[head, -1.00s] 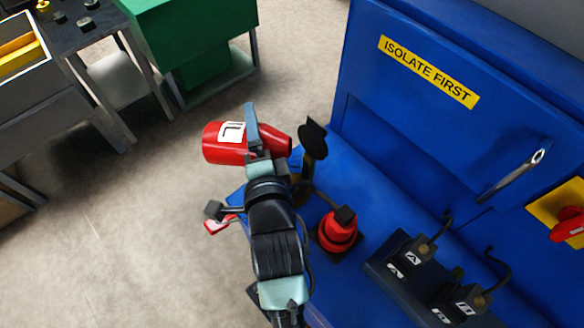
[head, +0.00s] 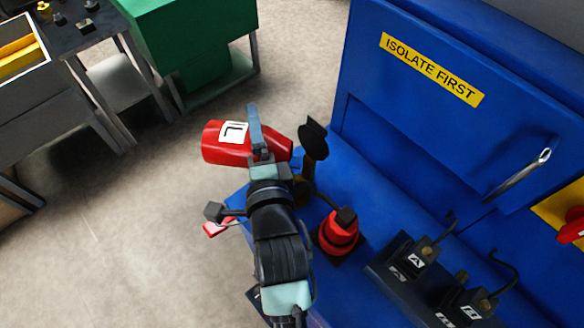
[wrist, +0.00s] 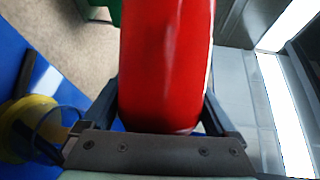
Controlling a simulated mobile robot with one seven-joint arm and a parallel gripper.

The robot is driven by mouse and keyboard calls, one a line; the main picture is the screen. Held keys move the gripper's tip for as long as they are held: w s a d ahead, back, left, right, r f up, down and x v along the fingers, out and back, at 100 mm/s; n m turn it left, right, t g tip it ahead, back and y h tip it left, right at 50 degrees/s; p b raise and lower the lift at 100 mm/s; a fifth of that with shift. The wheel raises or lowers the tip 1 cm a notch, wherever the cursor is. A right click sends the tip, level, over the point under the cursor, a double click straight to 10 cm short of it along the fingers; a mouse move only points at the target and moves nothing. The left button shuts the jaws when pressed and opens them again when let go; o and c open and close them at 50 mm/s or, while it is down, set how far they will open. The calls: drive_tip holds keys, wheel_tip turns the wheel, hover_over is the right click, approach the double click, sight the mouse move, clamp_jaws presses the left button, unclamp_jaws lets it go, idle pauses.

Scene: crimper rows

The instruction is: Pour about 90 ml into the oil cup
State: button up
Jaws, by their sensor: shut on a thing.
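A red container (head: 222,143) with a white label lies tipped well over on its side in the head view, its narrower end pointing right. My gripper (head: 256,140) is shut on it, with a finger on each side in the wrist view (wrist: 160,108). The narrow end is close to a dark round lid (head: 312,137) standing up on the blue machine. A brass-coloured round part, which looks like the oil cup (wrist: 25,128), shows at the left of the wrist view. In the head view my wrist mostly hides this spot. I cannot see any liquid or stream.
The blue machine (head: 420,150) has a raised panel with a handle (head: 520,172). A red cone-like part (head: 338,235) and black blocks marked A (head: 410,258) and B (head: 465,305) stand right of my arm. A green cabinet (head: 190,40) is behind, with open floor between.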

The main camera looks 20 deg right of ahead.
drive_tip(key=shift+f+m+t+b, duration=0.1)
drive_tip(key=shift+m+t+b, duration=0.2)
drive_tip(key=shift+b, duration=0.05)
drive_tip(key=shift+w+a, duration=0.1)
drive_tip(key=shift+a, duration=0.05)
idle(0.7)
drive_tip(key=shift+f+m+t+b, duration=0.2)
drive_tip(key=shift+m+t+b, duration=0.1)
drive_tip(key=shift+m+b, duration=0.3)
idle(0.9)
drive_tip(key=shift+r, duration=0.2)
idle(0.8)
drive_tip(key=r+n+g+p, duration=0.1)
drive_tip(key=n+p, duration=0.1)
drive_tip(key=p, duration=0.1)
drive_tip(key=shift+a+r+p, duration=0.1)
drive_tip(key=shift+r+p, duration=0.2)
drive_tip(key=shift+r, duration=0.05)
drive_tip(key=shift+f+n+g, duration=0.25)
drive_tip(key=shift+n+g, duration=0.05)
drive_tip(key=shift+n, duration=0.2)
drive_tip(key=shift+f, duration=0.3)
